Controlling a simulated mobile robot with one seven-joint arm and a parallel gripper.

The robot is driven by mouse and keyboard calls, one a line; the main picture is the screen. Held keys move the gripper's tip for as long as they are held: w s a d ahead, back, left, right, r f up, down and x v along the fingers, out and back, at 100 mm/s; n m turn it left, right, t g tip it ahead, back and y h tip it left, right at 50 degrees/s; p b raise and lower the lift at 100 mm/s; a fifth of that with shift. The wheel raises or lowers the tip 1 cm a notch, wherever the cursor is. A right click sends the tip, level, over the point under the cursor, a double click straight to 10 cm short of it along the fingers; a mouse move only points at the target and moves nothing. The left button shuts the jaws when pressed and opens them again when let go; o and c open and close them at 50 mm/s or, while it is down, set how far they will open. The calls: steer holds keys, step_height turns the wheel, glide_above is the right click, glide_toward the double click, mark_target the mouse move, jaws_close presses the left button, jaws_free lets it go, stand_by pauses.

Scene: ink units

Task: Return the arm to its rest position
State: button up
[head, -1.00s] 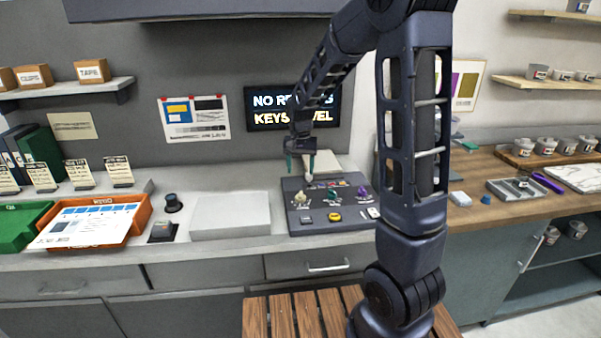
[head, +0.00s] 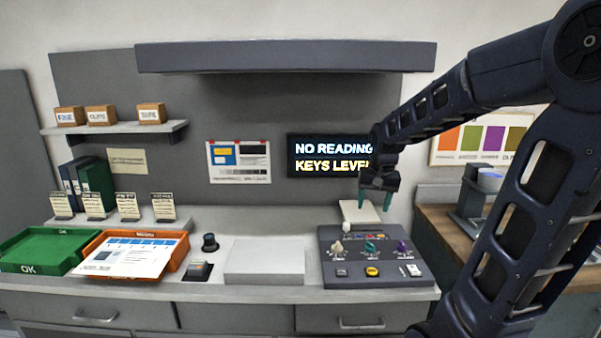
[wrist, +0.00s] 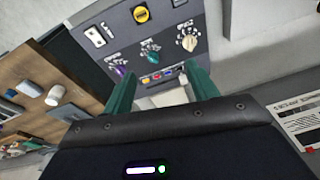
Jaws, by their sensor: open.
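My gripper (head: 375,200) hangs above the back of the dark control panel (head: 401,277) in the head view. Its two green fingers are apart with nothing between them. The wrist view shows the same open fingers (wrist: 163,92) over the panel (wrist: 190,20). The panel carries a cream knob (head: 337,248), a green knob (head: 370,247), a purple knob (head: 402,247) and a yellow button (head: 372,271). My arm reaches in from the right of the head view, bent at the elbow.
A display (head: 330,158) reads "NO READING" and "KEYS LEVEL", partly behind my arm. A pale grey block (head: 265,265) lies left of the panel. A green tray (head: 35,252) and an orange tray (head: 178,258) with a sheet stand further left. A wooden counter (head: 440,225) is at right.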

steer(key=s+d+r+t, duration=0.1)
steer(key=s+d+r, duration=0.1)
steer(key=s, duration=0.5)
steer(key=s+d+r+n+t, duration=0.1)
steer(key=s+d, duration=0.3)
steer(key=s, duration=0.4)
steer(key=shift+s+r+n+t+h, duration=0.15)
steer(key=shift+r+n+t+h, duration=0.15)
steer(key=shift+r, duration=0.25)
stand_by(2.0)
